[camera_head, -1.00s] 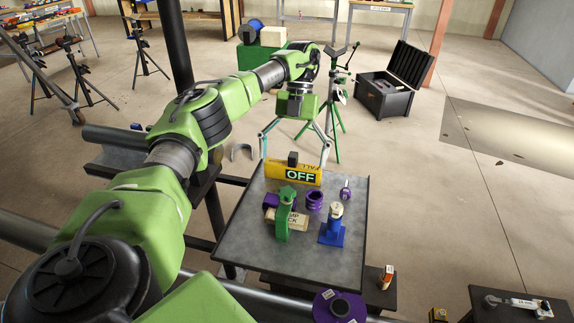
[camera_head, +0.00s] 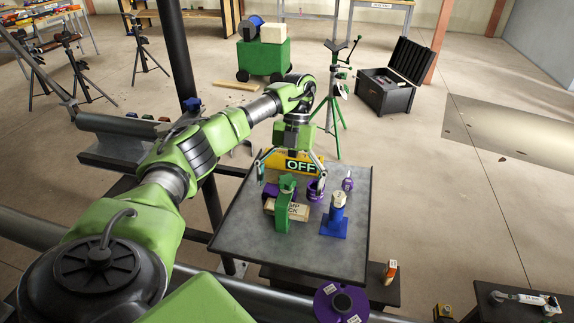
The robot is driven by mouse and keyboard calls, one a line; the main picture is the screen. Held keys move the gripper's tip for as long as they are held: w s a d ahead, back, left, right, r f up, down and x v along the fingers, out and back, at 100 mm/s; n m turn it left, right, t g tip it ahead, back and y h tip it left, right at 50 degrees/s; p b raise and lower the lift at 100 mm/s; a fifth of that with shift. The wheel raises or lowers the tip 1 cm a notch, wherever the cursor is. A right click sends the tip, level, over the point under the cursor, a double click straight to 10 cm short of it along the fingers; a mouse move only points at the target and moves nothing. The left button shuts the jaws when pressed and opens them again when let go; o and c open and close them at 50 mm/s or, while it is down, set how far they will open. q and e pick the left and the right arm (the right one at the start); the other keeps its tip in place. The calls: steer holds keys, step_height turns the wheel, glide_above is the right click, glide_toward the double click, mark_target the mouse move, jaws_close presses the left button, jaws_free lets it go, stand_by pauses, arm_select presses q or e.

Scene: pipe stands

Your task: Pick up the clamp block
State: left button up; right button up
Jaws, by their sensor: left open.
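The clamp block (camera_head: 299,212) is a tan block with partly readable dark lettering, lying on the dark grey table. A green upright tool (camera_head: 284,208) stands in front of it and hides its middle. My left gripper (camera_head: 291,184) is open above the back part of the table, behind and above the clamp block, with its fingers spread and pointing down. My right gripper is not in view.
A purple piece (camera_head: 270,189) lies behind the block, and a purple ring (camera_head: 316,190) by the right finger. A blue stand (camera_head: 335,220) is to the right. A yellow OFF sign (camera_head: 290,160) stands behind. The table's (camera_head: 270,250) front is clear.

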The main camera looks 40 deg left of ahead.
mark_target(299, 212)
arm_select(q)
steer(key=shift+p+x, duration=0.3)
steer(key=shift+x, duration=1.95)
steer(key=shift+d, duration=0.1)
steer(key=c, duration=1.1)
steer(key=shift+r, duration=0.15)
